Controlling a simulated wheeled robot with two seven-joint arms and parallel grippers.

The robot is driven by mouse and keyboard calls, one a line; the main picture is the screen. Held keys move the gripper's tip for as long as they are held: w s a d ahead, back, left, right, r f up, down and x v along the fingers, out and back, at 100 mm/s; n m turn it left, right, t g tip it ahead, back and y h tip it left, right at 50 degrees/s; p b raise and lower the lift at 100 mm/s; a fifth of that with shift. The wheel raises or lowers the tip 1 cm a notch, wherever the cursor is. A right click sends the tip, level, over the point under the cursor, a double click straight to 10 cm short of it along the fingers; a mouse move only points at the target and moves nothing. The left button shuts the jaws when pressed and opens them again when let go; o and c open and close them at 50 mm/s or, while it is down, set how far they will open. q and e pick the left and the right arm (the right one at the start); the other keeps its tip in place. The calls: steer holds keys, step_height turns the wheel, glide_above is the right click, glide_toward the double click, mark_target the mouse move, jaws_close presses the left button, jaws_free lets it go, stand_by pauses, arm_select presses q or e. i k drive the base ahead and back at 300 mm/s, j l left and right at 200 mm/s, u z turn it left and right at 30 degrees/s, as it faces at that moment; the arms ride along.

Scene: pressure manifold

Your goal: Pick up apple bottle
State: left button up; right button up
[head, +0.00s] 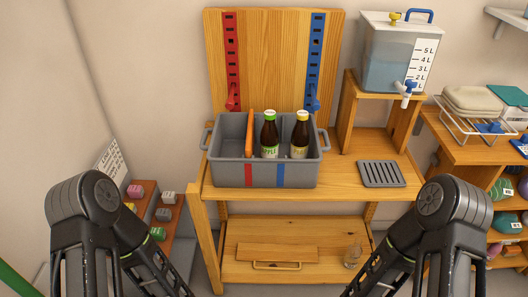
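The apple bottle (268,136) is a dark brown bottle with a green cap and a green label. It stands upright in a grey two-handled crate (230,172) on the wooden bench. A second dark bottle (300,136) with a yellow cap and a pale yellowish label stands upright to its right in the same crate. The lower part of both bottles is hidden by the crate's front wall. An orange upright piece (249,133) is in the crate just left of the apple bottle. Both my arms reach down at the picture's bottom; neither gripper is in view.
A wooden backboard with a red rail (231,60) and a blue rail (315,60) rises behind the crate. A water tank (388,65) on a wooden stand and a grey drip tray (381,174) are to the right.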

mark_target(270, 135)
steer(key=l, duration=2.95)
steer(key=i+z, duration=0.05)
